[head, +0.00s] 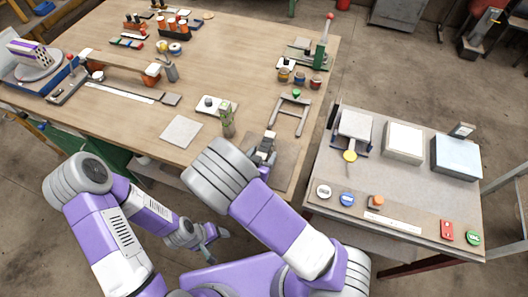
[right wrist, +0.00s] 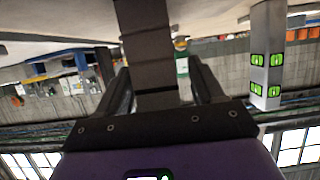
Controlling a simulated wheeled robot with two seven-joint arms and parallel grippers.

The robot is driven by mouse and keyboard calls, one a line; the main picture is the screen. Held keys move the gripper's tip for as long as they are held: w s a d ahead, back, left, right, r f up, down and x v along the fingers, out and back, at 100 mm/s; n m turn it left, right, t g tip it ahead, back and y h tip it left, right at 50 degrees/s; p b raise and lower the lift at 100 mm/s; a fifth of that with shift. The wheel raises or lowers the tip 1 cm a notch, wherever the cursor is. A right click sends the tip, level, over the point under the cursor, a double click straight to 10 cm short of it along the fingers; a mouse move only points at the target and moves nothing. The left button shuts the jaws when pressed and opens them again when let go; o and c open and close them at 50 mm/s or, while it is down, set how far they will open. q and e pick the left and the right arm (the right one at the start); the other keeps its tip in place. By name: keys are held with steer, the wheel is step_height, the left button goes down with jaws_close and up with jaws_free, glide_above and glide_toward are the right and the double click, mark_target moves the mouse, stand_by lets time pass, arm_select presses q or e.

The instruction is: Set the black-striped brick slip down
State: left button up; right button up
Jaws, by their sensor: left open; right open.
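My right gripper (head: 267,142) is low over the grey mat (head: 285,172) at the table's right front corner. In the right wrist view, a dark grey-brown slab with darker bands (right wrist: 148,50) stands between the two open fingers (right wrist: 160,88); it looks like the black-striped brick slip. A gap shows on its right side; I cannot tell whether it touches the left finger. In the head view my gripper and arm largely hide that spot, so how the slip rests is unclear. My left gripper (head: 212,236) is open and empty, in front of the table's front edge.
A pale square plate (head: 181,132) lies farther left. A side table (head: 400,190) with blocks and small items stands at right.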

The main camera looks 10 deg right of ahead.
arm_select(q)
steer(key=shift+r+p, duration=0.8)
steer(key=shift+r, duration=0.1)
arm_select(e)
steer(key=v, duration=1)
steer(key=shift+s+a, duration=0.15)
steer(key=shift+s, duration=0.05)
